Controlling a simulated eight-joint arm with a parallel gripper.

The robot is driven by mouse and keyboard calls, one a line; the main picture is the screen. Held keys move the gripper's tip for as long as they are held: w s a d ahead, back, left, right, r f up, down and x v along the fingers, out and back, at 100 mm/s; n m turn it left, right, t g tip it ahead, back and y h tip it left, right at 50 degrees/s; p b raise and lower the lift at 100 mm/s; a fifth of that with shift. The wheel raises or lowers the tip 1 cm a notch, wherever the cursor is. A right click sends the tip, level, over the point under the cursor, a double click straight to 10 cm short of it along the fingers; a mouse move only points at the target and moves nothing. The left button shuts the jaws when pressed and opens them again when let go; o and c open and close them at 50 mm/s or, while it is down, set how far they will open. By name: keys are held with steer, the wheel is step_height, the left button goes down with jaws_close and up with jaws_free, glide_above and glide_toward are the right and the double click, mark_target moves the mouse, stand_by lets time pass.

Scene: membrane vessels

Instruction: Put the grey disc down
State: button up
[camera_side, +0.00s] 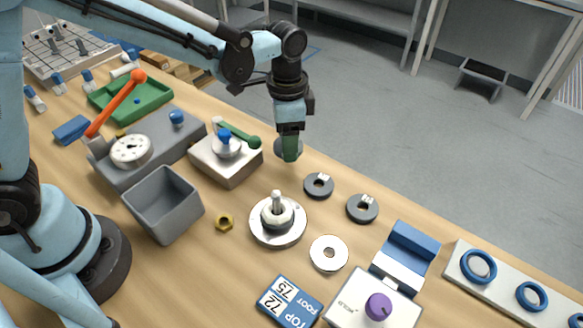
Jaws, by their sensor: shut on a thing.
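My gripper (290,152) points down near the far edge of the wooden table, with a green finger showing. It is shut on a grey disc (280,151), partly hidden behind the finger. I cannot tell whether the disc touches the table. Two dark grey slotted discs (318,186) lie nearby, to the right and nearer, the other one (362,209) further right.
A round white base with a post (278,222) stands nearer, beside a white washer (329,254). A white box with a green-handled lever (226,160) stands just left of my gripper. A grey bin (163,205) and brass nut (224,222) are further left.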

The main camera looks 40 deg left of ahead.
mark_target(288, 165)
steer(key=shift+f, duration=2.1)
steer(key=shift+f, duration=0.15)
steer(key=o, duration=1)
steer(key=shift+o, duration=0.2)
step_height(288, 165, up, 12)
steer(key=s+a+r+n+t, duration=0.1)
steer(key=s+a+n+t, duration=0.6)
steer(key=a, duration=0.5)
steer(key=shift+s+a+r+n, duration=0.3)
steer(key=shift+s+n, duration=0.7)
steer(key=shift+s, duration=0.8)
